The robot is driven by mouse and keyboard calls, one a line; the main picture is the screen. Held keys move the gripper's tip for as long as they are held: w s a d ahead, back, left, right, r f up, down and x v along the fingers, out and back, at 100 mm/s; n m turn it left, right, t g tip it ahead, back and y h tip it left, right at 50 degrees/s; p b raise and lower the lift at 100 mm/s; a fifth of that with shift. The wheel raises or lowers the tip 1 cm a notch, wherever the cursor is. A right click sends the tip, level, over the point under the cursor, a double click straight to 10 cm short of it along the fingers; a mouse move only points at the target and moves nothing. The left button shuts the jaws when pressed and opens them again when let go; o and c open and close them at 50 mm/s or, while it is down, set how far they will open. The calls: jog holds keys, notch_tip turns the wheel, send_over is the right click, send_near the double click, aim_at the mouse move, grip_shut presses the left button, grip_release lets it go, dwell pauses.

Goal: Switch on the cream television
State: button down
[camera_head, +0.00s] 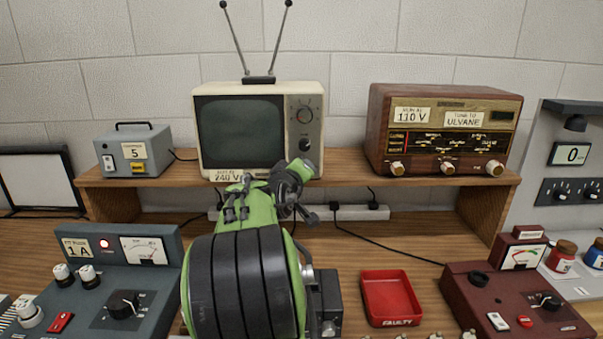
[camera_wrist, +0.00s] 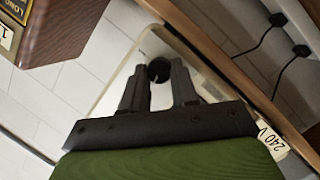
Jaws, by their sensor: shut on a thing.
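The cream television (camera_head: 258,92) stands on the wooden shelf with a dark, blank screen (camera_head: 240,133) and a twin antenna on top. Its right panel has a large round dial (camera_head: 305,113) and a dark lower knob (camera_head: 305,145). A label reading 240 V (camera_head: 228,175) is at its bottom edge, partly hidden by my arm. My gripper (camera_head: 300,168) is at the panel's lower part. In the wrist view, my gripper (camera_wrist: 158,80) is shut on a small black knob (camera_wrist: 159,69) on the cream panel (camera_wrist: 120,85). The knob's pointer position cannot be read.
A grey box marked 5 (camera_head: 134,152) stands left on the shelf (camera_head: 350,184), and a brown radio (camera_head: 440,130) stands right. Below are a power strip (camera_head: 345,212), a red tray (camera_head: 390,297), a grey-blue meter unit (camera_head: 110,270) with a lit red lamp, and a maroon meter unit (camera_head: 500,295).

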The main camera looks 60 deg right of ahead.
jog(key=shift+f, duration=0.15)
jog(key=c, duration=0.9)
grip_release()
jog(key=shift+o, duration=0.2)
jog(key=shift+a, duration=0.1)
jog(key=v, duration=1.5)
jog(key=shift+s+a+r+p, duration=0.15)
jog(key=shift+a+r+p, duration=0.15)
jog(key=shift+p, duration=0.1)
jog(key=w+a+f+n+t+y+p, duration=0.1)
jog(key=a+f+n+t+y+p, duration=0.15)
jog(key=a+y, duration=0.6)
jog(key=w+a+f+n+t+y+p, duration=0.1)
jog(key=w+a+f+t+y+p, duration=0.2)
jog(key=a, duration=1)
jog(key=s+a+f+n+g+y+p, duration=0.2)
jog(key=s+a+g+y+p, duration=0.1)
jog(key=s+a, duration=0.4)
jog(key=a+y, duration=0.1)
jog(key=a, duration=0.2)
jog(key=shift+s+a, duration=0.4)
